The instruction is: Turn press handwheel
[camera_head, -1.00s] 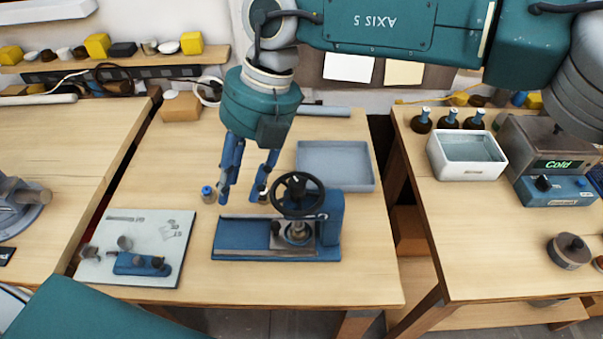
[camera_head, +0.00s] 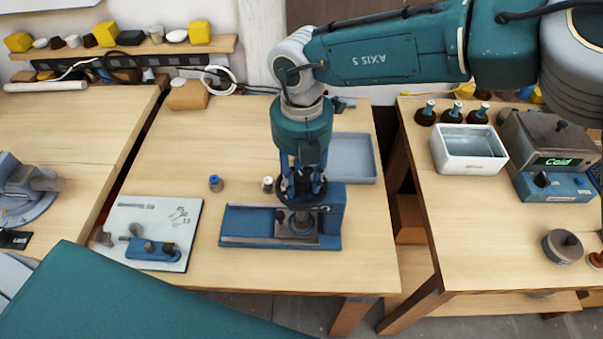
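The blue press (camera_head: 255,223) stands on the middle table. Its black handwheel (camera_head: 318,197) sits on top of it, above the press's metal middle part. My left gripper is not in view; a teal arm part of mine fills the lower left.
A grey tray (camera_head: 352,158) lies behind the press. A white board (camera_head: 130,212) with a small blue fixture (camera_head: 153,250) lies to the left. A white basin (camera_head: 468,148) is on the right table.

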